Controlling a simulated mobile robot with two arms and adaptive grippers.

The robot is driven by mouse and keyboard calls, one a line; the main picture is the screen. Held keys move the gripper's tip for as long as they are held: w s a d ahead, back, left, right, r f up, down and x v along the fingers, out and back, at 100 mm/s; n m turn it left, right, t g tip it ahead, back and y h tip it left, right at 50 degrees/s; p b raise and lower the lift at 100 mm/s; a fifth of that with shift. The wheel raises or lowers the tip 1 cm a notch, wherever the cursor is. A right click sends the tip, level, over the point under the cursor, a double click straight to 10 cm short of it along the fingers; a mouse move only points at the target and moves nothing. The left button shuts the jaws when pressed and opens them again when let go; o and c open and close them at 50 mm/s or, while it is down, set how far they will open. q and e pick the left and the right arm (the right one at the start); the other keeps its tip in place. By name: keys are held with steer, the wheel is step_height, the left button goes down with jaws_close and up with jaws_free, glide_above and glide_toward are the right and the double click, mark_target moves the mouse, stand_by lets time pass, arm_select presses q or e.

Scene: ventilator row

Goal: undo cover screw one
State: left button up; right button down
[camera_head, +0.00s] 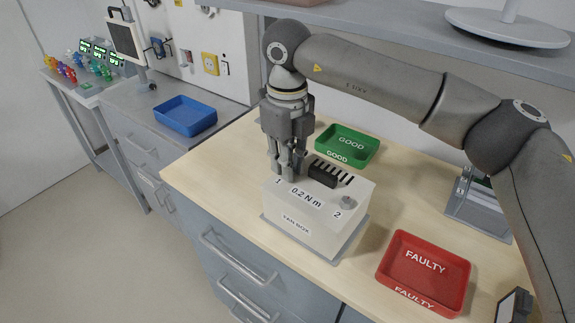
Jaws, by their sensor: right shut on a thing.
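The white fan box (312,228) stands on a grey base on the wooden bench top. Its top bears the marks "1", "0.2 N m" and "2", and a dark slotted vent. My right gripper (288,174) points straight down at the far left corner of the top, beside the "1". It is shut on cover screw one, which its fingers hide. Cover screw two (347,202) sits on the top near the "2", a grey knob with nothing on it. My left gripper is not in view.
A green GOOD tray (347,158) lies behind the box and a red FAULTY tray (462,268) to its right, both looking empty. A blue tray (185,130) is on the grey counter at left. A grey stand (472,217) is at right; a shelf (400,30) runs above.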

steer(key=n+b, duration=0.1)
steer(key=n, duration=0.5)
steer(key=shift+n, duration=0.4)
stand_by(0.4)
steer(key=c, duration=1.6)
jaws_free()
steer(key=shift+c, duration=0.2)
step_height(320, 180, up, 12)
steer(key=shift+f, duration=0.1)
